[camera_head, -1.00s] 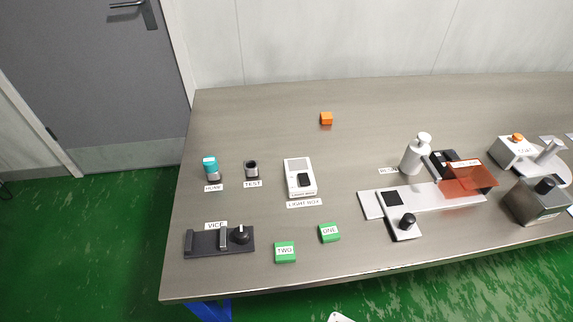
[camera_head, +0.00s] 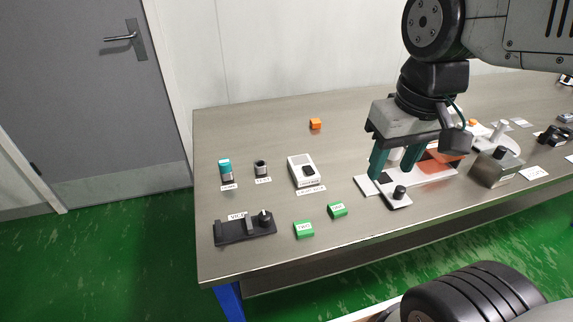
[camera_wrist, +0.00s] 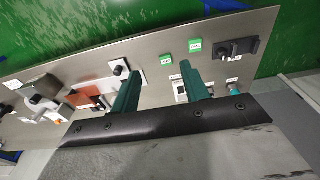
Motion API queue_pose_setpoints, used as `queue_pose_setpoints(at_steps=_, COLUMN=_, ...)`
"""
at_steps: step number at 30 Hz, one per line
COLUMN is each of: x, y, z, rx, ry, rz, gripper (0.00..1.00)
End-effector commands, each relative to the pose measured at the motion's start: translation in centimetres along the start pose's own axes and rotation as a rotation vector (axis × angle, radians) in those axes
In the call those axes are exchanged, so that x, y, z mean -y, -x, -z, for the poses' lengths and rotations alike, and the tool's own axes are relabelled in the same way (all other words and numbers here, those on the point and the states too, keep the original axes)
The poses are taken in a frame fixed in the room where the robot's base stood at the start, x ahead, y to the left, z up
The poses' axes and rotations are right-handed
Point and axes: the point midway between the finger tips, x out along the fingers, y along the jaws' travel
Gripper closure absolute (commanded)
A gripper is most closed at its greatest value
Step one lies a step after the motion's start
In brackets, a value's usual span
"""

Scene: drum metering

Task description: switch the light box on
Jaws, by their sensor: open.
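The light box (camera_head: 301,167) is a small white box with a black rocker or switch on its front part, lying on the grey table with a label in front of it. It also shows in the wrist view (camera_wrist: 179,86), small and partly behind a finger. My gripper (camera_head: 395,172) has two dark green fingers spread apart with nothing between them. It hangs to the right of the light box, above the white plate with the black knob. The switch's position is too small to tell.
A vice (camera_head: 245,228), green blocks TWO (camera_head: 304,229) and ONE (camera_head: 337,209), a teal-capped cylinder (camera_head: 225,170) and a dark TEST holder (camera_head: 261,168) stand around the light box. An orange block (camera_head: 315,124) lies behind. The table (camera_head: 250,125) at the back left is clear.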

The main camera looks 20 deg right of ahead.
Motion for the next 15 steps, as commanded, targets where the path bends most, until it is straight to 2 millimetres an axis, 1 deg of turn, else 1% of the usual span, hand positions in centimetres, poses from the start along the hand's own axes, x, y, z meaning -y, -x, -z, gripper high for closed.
queue_pose_setpoints(at_steps=1, x=0.1, y=-0.3, z=1.8, rx=0.016, ry=0.0, rz=0.0, gripper=0.55)
queue_pose_setpoints(at_steps=5, x=0.5, y=-1.6, z=7.2, rx=0.037, ry=0.002, rz=0.002, gripper=0.55)
queue_pose_setpoints(at_steps=6, x=0.6, y=-2.2, z=8.8, rx=0.042, ry=0.002, rz=0.002, gripper=0.55)
queue_pose_setpoints(at_steps=8, x=0.8, y=-3.3, z=11.4, rx=0.051, ry=0.002, rz=0.002, gripper=0.55)
queue_pose_setpoints(at_steps=9, x=1.0, y=-4.2, z=13.0, rx=0.056, ry=0.002, rz=0.002, gripper=0.55)
queue_pose_setpoints(at_steps=11, x=1.3, y=-5.7, z=15.4, rx=0.065, ry=0.002, rz=0.002, gripper=0.55)
queue_pose_setpoints(at_steps=12, x=1.5, y=-6.8, z=17.0, rx=0.071, ry=0.002, rz=0.003, gripper=0.55)
queue_pose_setpoints(at_steps=14, x=1.9, y=-8.6, z=19.1, rx=0.078, ry=0.003, rz=0.003, gripper=0.55)
queue_pose_setpoints(at_steps=15, x=2.0, y=-9.8, z=20.4, rx=0.083, ry=0.004, rz=0.003, gripper=0.55)
